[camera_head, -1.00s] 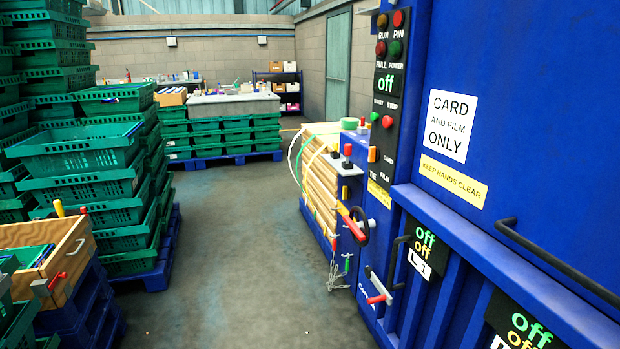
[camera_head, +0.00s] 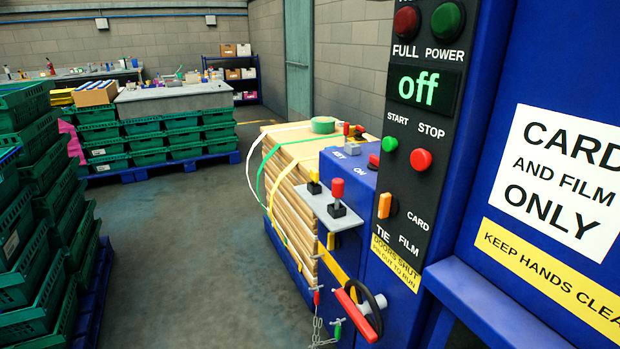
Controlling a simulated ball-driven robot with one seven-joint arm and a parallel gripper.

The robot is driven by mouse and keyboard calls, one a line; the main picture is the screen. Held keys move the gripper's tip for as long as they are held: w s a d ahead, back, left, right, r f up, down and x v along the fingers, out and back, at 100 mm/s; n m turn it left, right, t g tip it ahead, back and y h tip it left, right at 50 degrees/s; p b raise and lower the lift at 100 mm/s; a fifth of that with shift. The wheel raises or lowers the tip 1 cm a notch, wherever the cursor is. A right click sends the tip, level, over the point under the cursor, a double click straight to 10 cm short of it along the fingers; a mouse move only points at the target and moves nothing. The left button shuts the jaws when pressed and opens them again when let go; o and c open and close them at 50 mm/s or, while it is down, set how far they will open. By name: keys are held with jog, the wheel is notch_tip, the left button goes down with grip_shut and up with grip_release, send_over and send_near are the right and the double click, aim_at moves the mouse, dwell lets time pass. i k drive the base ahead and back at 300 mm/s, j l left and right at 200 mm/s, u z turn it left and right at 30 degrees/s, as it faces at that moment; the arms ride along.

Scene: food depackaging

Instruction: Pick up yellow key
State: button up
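I cannot clearly pick out a yellow key. On top of the blue control box (camera_head: 345,165), beside the lettering that seems to read "KEYS ON", there is a small cluster of red and yellowish parts (camera_head: 356,138), too small to tell apart. In front of it, a grey shelf (camera_head: 322,212) carries a yellow-topped lever (camera_head: 314,183) and a red-topped lever (camera_head: 337,190). My gripper is not in view.
The blue machine with its black button panel (camera_head: 412,140), reading "off", fills the right. A handwheel with a red handle (camera_head: 358,310) juts out below. A strapped card bale (camera_head: 290,190) stands behind. Green crates (camera_head: 30,220) stack at left; floor (camera_head: 190,260) between is clear.

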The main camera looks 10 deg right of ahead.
aim_at(314, 172)
jog(key=i, duration=0.4)
jog(key=i+j+z, duration=0.2)
jog(key=i+j, duration=0.35)
jog(key=j, duration=0.2)
